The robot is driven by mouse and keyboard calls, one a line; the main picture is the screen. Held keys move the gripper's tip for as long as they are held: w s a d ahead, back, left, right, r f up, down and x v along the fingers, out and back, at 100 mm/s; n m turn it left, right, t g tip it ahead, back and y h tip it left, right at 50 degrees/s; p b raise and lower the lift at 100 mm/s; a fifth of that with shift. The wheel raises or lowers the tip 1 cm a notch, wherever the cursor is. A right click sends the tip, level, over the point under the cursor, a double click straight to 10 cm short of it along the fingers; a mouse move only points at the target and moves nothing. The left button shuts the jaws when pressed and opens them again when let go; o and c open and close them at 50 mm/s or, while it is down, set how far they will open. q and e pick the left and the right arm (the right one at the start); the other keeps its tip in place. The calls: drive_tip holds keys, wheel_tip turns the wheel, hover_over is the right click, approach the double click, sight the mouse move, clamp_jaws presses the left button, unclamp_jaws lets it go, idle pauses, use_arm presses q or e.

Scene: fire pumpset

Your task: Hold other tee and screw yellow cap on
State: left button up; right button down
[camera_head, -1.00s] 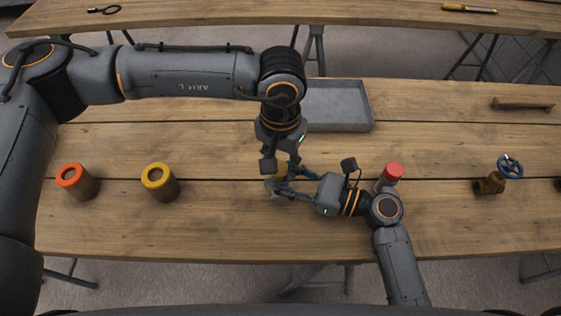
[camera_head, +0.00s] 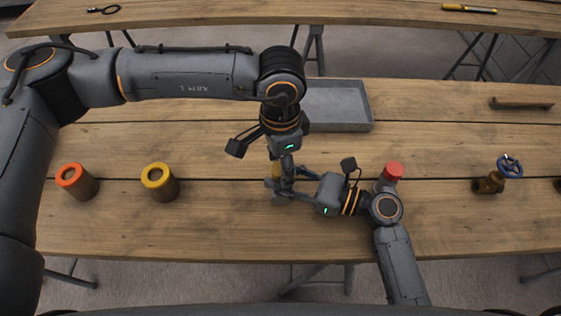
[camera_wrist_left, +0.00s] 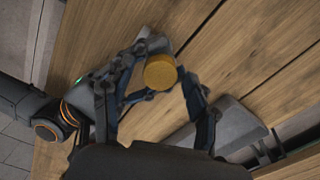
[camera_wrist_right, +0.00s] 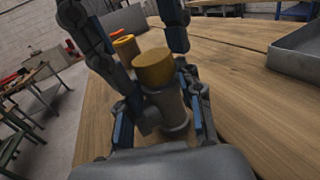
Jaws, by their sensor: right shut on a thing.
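The grey metal tee (camera_wrist_right: 166,108) stands upright on the table in the right wrist view, with a yellow cap (camera_wrist_right: 154,68) on its top opening. Whether the cap is threaded on cannot be seen. My right gripper (camera_wrist_right: 160,112) is shut on the tee's body, its fingers on either side. My left gripper (camera_wrist_left: 168,90) is above, its fingers spread on both sides of the yellow cap (camera_wrist_left: 160,72), with a gap showing. In the head view my left gripper (camera_head: 284,170) hides most of the cap (camera_head: 275,169) and tee.
A red-capped tee (camera_head: 393,172) stands right, behind my right arm. An orange-topped cylinder (camera_head: 76,180) and a yellow-topped cylinder (camera_head: 160,180) stand left. A grey tray (camera_head: 340,106) lies behind my left wrist. A valve with a blue wheel (camera_head: 498,175) stands far right.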

use_arm(q)
drive_tip(key=shift+r, duration=2.25)
drive_tip(key=shift+c, duration=0.4)
